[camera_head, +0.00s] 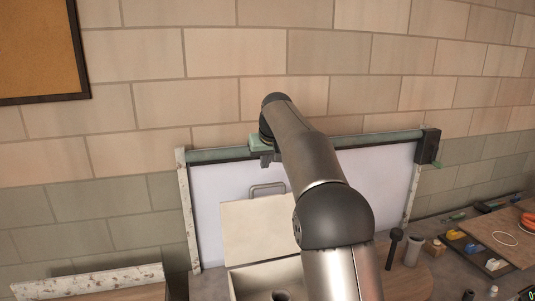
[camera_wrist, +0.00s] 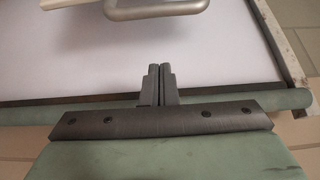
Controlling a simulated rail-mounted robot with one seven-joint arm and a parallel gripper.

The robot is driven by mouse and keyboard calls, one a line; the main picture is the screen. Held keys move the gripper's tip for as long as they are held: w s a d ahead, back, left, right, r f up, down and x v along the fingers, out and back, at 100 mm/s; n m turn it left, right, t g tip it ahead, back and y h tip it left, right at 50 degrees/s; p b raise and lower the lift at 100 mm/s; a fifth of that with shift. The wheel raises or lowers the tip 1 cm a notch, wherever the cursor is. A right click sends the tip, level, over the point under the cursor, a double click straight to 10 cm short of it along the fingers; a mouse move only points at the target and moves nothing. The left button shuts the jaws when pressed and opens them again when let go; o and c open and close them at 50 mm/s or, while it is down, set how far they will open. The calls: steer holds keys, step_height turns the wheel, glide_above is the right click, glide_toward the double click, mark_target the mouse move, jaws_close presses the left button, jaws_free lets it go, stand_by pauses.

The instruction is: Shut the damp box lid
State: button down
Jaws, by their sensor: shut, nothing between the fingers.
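The damp box (camera_head: 236,286) is a cream box at the bottom centre of the head view, partly cut off by the frame and partly hidden by my arm. Its cream lid (camera_head: 252,235) stands raised behind it, so the box is open. A grey metal handle (camera_head: 267,187) sits at the lid's upper edge. The handle also shows at the top of the wrist view (camera_wrist: 150,20). My gripper (camera_head: 268,162) is above the handle, apart from it. In the wrist view my gripper's fingers (camera_wrist: 161,70) are together and empty, with the handle beyond their tips.
A white panel (camera_head: 375,185) in a frame with a green top bar (camera_head: 215,155) stands behind the lid. A dark mallet (camera_head: 393,247), a grey cylinder (camera_head: 413,250) and trays of small items (camera_head: 475,250) are at right. A brick wall closes the back.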

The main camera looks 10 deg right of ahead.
mark_target(267, 185)
steer(key=f, duration=0.1)
steer(key=s+f, duration=0.1)
steer(key=f, duration=0.2)
steer(key=shift+s+d+f+p, duration=0.1)
steer(key=shift+s+f+p, duration=0.1)
steer(key=shift+s+p, duration=0.2)
steer(key=shift+s+f+b, duration=0.1)
steer(key=shift+b, duration=0.2)
